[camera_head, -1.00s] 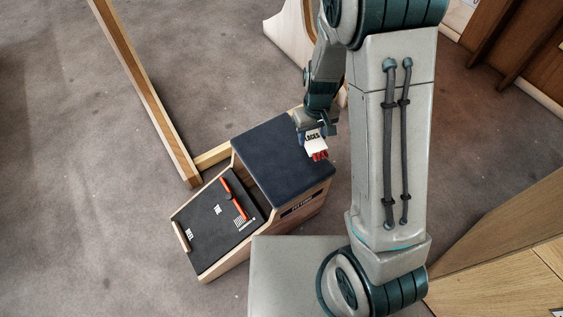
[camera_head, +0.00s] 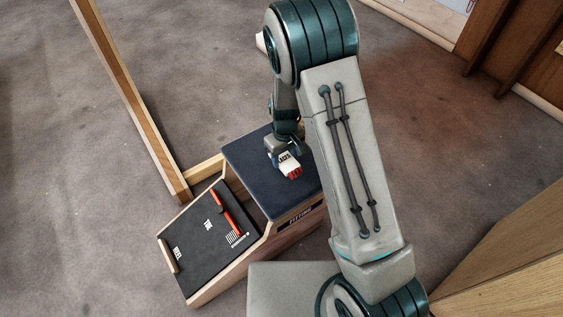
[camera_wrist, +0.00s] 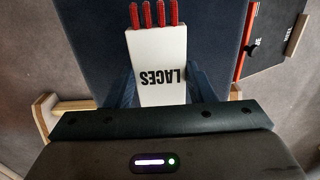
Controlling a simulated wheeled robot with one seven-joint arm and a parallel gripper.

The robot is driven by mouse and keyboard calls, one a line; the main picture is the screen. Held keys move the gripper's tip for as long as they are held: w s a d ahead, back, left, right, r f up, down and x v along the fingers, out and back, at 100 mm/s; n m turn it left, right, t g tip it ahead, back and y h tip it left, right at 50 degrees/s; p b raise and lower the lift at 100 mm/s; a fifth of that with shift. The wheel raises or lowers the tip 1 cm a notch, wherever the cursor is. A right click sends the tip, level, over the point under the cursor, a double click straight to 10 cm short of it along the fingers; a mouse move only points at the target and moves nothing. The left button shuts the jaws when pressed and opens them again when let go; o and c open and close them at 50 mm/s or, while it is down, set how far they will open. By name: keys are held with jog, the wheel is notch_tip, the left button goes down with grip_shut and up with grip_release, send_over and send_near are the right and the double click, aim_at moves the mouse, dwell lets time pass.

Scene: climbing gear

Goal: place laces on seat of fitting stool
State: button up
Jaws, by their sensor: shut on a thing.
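The laces (camera_head: 290,166) are a white packet with red lace ends, held in my gripper (camera_head: 284,155) over the dark blue padded seat (camera_head: 248,168) of the fitting stool. My gripper is shut on the packet. In the wrist view the laces (camera_wrist: 157,60) sit between the two dark fingers (camera_wrist: 157,88), with "LACES" printed on the white card and red tips pointing away. The seat (camera_wrist: 85,50) fills the space behind the packet. I cannot tell whether the packet touches the seat.
The stool's sloped foot ramp (camera_head: 197,255) with a red-orange sliding bar (camera_head: 228,212) lies left of the seat. A wooden post (camera_head: 130,95) stands behind at left. A wooden cabinet (camera_head: 500,265) is at the lower right. Carpet is clear at left.

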aim_at(282, 160)
jog(key=w, duration=0.1)
jog(key=w+f, duration=0.1)
jog(key=shift+w+a+f, duration=0.3)
jog(key=shift+a, duration=0.1)
jog(key=shift+f+b, duration=0.85)
jog(key=shift+f, duration=1.1)
jog(key=shift+f, duration=0.15)
jog(key=o, duration=0.9)
jog(key=shift+o, duration=0.2)
